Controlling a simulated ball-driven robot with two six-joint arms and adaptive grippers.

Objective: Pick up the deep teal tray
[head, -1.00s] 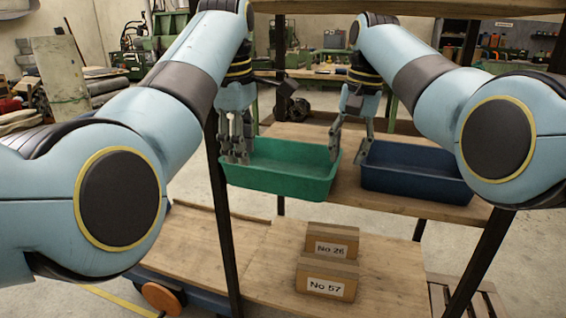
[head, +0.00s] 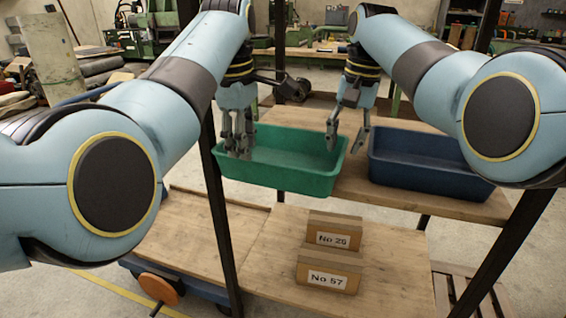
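The deep teal tray (head: 285,184) stands on the upper wooden shelf, left of a dark blue tray (head: 425,178). It looks empty. My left gripper (head: 237,154) is at the teal tray's left end, its fingers apart and pointing down, overlapping the rim in the picture. My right gripper (head: 344,150) is open at the right end. One of its fingers shows over the tray's inside, the other outside, near the blue tray. Whether any finger touches the teal tray is hard to tell.
Two cardboard boxes, No 26 (head: 334,230) and No 57 (head: 329,272), stand on the lower wooden shelf (head: 200,238). Dark rack posts (head: 222,230) rise in front at left and right. A narrow gap separates the two trays.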

